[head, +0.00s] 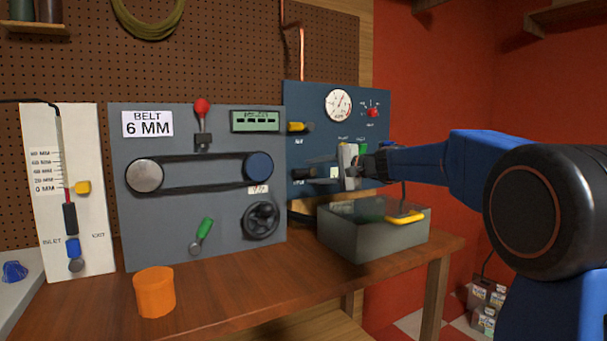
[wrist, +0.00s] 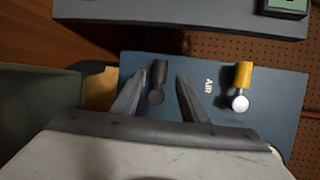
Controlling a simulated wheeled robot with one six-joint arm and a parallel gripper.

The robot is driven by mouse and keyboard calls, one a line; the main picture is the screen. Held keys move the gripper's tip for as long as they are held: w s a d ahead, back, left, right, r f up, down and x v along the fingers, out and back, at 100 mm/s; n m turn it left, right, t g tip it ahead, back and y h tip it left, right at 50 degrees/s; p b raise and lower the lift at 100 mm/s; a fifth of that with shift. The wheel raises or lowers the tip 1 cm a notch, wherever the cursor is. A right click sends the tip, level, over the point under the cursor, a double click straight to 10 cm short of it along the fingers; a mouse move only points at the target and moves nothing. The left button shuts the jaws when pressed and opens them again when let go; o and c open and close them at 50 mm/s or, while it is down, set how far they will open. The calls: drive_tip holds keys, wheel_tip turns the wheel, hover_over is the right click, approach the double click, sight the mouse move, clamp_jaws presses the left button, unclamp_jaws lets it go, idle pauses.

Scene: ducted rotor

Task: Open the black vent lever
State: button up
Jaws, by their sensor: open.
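The black vent lever (wrist: 158,72) is on the blue panel (wrist: 285,95), with a round grey pivot at one end. In the wrist view it lies between the two fingers of my gripper (wrist: 160,77), and I see gaps on both sides of it. My gripper (head: 318,168) is open in front of the panel in the head view and holds nothing. There the black lever (head: 302,174) shows as a small dark shape beside the fingertips, partly covered. I cannot tell whether a finger touches it.
A yellow lever (head: 299,127) marked AIR sits above the black one, also seen in the wrist view (wrist: 243,76). A gauge (head: 338,105) and a red knob (head: 372,112) are higher on the panel. A grey bin (head: 372,238) stands below my gripper on the bench.

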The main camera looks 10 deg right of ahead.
sight(302, 173)
drive_tip(key=shift+x, duration=2.5)
drive_tip(key=shift+c, duration=0.6)
clamp_jaws()
